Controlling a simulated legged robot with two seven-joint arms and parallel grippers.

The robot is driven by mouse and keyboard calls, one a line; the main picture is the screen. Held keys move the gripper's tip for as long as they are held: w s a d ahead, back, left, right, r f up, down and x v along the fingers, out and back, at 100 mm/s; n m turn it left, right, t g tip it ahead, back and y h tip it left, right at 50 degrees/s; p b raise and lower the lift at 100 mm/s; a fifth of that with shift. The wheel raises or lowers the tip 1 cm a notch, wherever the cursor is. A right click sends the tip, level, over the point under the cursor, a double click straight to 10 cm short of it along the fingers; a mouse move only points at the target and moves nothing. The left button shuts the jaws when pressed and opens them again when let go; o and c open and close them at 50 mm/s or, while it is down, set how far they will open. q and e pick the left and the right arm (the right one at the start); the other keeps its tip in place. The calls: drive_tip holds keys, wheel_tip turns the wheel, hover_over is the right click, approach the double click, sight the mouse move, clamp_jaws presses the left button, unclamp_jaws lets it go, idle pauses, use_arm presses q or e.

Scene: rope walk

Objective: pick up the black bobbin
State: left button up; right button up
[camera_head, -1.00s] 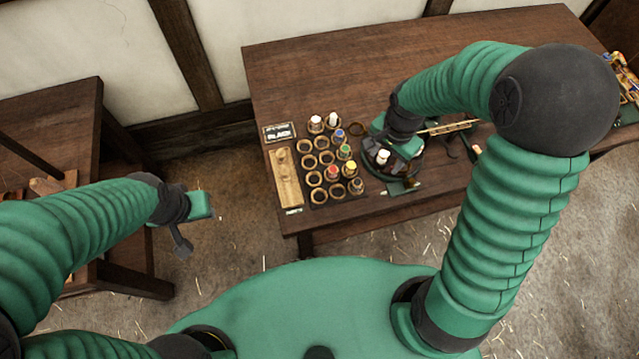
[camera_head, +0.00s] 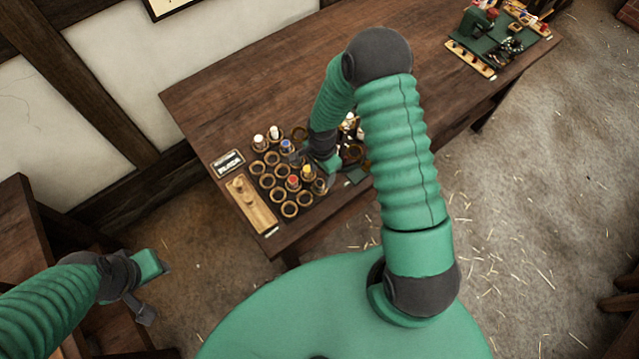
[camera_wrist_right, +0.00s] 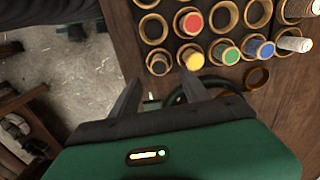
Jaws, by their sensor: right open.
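My right gripper (camera_wrist_right: 160,90) is open and empty at the near edge of the bobbin rack. In the head view, it (camera_head: 318,162) partly hides behind its own wrist. A dark-topped bobbin (camera_wrist_right: 159,62) sits in a ring of the rack just beyond and between the fingertips; it may be the black bobbin, but its colour is unclear. In the head view, it (camera_head: 320,186) is at the rack's right corner. My left gripper (camera_head: 146,300) hangs at lower left, far from the rack; its jaws are unclear.
Near it stand yellow (camera_wrist_right: 191,58), red (camera_wrist_right: 191,22), green (camera_wrist_right: 228,54), blue (camera_wrist_right: 262,49) and white bobbins (camera_wrist_right: 296,43). A sign (camera_head: 227,162) and a wooden board (camera_head: 250,204) lie left of the rack. The table's back (camera_head: 240,95) is clear.

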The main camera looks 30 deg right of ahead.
sight(320, 182)
drive_tip(key=f, duration=0.1)
drive_tip(key=a+f+p, duration=0.1)
drive_tip(key=f, duration=0.1)
drive_tip(key=shift+s+a+f, duration=0.1)
drive_tip(key=shift+a+f, duration=0.25)
drive_tip(key=shift+d+f, duration=0.15)
drive_tip(key=shift+f, duration=0.2)
drive_tip(key=shift+d+f, duration=0.2)
drive_tip(key=shift+d, duration=0.4)
drive_tip(key=c, duration=0.4)
drive_tip(key=shift+a, duration=0.1)
drive_tip(key=shift+c, duration=1.3)
use_arm(q)
drive_tip(key=shift+s+a+r, duration=0.15)
drive_tip(key=shift+a+r, duration=0.15)
drive_tip(key=shift+r, duration=0.5)
use_arm(e)
drive_tip(key=shift+a+r, duration=0.1)
drive_tip(key=shift+a, duration=0.25)
clamp_jaws()
